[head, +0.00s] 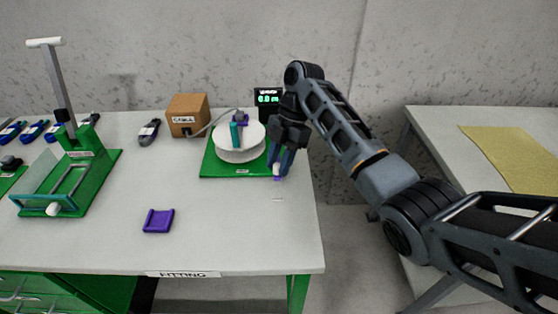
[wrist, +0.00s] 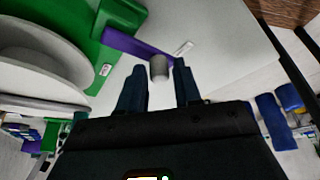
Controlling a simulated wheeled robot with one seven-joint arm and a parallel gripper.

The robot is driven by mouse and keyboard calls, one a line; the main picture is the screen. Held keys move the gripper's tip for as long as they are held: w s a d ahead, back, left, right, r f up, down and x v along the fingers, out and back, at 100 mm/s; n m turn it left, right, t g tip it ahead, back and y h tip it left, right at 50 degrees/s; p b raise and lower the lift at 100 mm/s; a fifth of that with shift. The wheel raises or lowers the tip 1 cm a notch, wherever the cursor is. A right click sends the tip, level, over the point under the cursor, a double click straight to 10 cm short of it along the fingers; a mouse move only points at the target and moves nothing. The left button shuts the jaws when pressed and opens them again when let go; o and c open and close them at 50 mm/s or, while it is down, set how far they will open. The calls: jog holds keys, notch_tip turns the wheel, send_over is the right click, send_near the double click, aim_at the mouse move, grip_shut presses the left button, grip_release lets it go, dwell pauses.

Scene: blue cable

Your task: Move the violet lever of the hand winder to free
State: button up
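The hand winder has a green base (head: 212,165) and a white spool (head: 240,152), near the table's right end. Its violet lever (wrist: 127,44) runs out from the green base in the wrist view and ends in a grey knob (wrist: 159,69). In the head view only a bit of the lever (head: 278,178) shows below my gripper (head: 281,162). In the wrist view my gripper (wrist: 160,66) is open, its fingertips on either side of the knob, with gaps visible. The head view hides most of the lever behind my gripper.
A cardboard cable box (head: 188,115) and a small display (head: 268,97) reading about 0.0 m stand behind the winder. A purple tray (head: 158,221) lies at the front. A green fixture (head: 85,175) with a tall handle stands left.

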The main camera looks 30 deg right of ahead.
jog(key=shift+o, duration=1.1)
jog(key=shift+r, duration=0.1)
jog(key=s+p+v, duration=0.1)
jog(key=v, duration=0.6)
jog(key=shift+w+r, duration=0.25)
jog(key=shift+w, duration=0.3)
jog(key=shift+d, duration=0.2)
